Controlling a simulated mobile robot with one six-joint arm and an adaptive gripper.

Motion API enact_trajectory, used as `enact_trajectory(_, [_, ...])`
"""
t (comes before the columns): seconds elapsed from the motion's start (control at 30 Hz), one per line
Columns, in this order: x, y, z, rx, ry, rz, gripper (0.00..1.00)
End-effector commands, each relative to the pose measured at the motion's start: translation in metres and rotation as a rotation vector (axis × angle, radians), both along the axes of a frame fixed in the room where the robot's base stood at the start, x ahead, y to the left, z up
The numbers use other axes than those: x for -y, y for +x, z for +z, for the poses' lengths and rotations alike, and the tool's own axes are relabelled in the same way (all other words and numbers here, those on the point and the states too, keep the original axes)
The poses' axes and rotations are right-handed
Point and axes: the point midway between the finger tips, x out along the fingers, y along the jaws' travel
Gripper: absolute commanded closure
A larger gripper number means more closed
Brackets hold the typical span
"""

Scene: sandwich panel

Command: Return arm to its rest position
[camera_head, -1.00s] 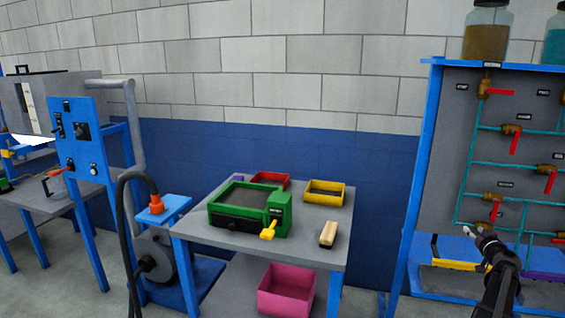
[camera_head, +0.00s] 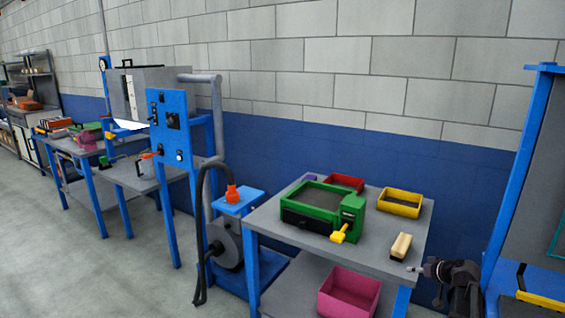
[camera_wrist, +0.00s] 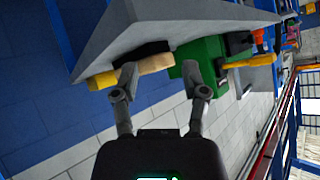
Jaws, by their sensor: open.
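My gripper (camera_head: 414,269) is at the lower right of the head view, beside the right edge of the grey table (camera_head: 367,254). In the wrist view my gripper (camera_wrist: 163,80) shows its two fingers spread apart with nothing held between them. Past the fingertips are a tan-and-black brush-like block (camera_wrist: 155,64) and the green box (camera_wrist: 190,62) on the table. The block (camera_head: 401,246) lies on the table's right side in the head view, apart from my gripper. Much of my arm is cut off by the picture edge.
The green box (camera_head: 315,215) has a yellow handle (camera_head: 340,236). Red (camera_head: 346,183) and yellow (camera_head: 401,203) bins sit behind it, and a pink bin (camera_head: 349,292) is below. A blue control panel (camera_head: 172,130) stands left. A blue-framed rack (camera_head: 517,175) is at right. Floor at left (camera_head: 100,265) is free.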

Motion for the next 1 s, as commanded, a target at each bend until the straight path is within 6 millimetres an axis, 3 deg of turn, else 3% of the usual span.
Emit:
enact_trajectory(0.03, [-0.022, -0.001, -0.005, -0.034, 0.006, 0.024, 0.43])
enact_trajectory(0.1, [-0.047, -0.002, -0.011, -0.083, 0.014, 0.048, 0.43])
enact_trajectory(0.5, [-0.173, -0.029, -0.044, -0.381, 0.009, 0.142, 0.43])
enact_trajectory(0.7, [-0.226, -0.054, -0.058, -0.532, -0.028, 0.157, 0.43])
enact_trajectory(1.0, [-0.289, -0.100, -0.071, -0.736, -0.124, 0.130, 0.43])
